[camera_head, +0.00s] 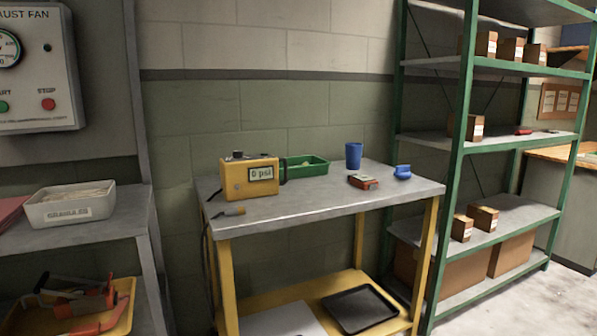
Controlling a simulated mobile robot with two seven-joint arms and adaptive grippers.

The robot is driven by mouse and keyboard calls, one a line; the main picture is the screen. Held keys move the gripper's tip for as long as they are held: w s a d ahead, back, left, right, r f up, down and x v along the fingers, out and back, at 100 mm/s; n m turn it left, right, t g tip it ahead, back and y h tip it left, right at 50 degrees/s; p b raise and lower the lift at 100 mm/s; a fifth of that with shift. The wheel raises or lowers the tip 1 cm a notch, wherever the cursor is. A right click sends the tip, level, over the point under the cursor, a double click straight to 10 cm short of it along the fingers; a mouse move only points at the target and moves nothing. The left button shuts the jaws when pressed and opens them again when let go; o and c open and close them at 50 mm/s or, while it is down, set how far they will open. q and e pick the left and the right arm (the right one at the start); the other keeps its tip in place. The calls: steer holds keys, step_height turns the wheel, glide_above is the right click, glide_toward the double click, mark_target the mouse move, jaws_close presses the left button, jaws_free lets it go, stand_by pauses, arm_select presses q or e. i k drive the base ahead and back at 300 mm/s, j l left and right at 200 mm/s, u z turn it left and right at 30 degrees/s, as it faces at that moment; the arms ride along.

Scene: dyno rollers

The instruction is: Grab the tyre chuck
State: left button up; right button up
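Neither of my grippers is in view, and nothing is holding the chuck.
A green tray (320,167), a blue cup (354,155), a small red device (363,182) and a blue item (402,172) stand on the table. A green-framed shelf (462,150) is at right. A bench with a white bin (40,212) is at left. The table's front middle is clear.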

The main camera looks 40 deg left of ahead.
mark_target(239, 210)
steer(key=u, duration=1.55)
steer(key=l+u, duration=0.15)
steer(key=l, duration=0.65)
steer(key=l+u, duration=0.15)
steer(key=l, duration=0.65)
steer(key=k+l+u, duration=0.15)
steer(key=l, duration=0.65)
steer(key=i, duration=0.05)
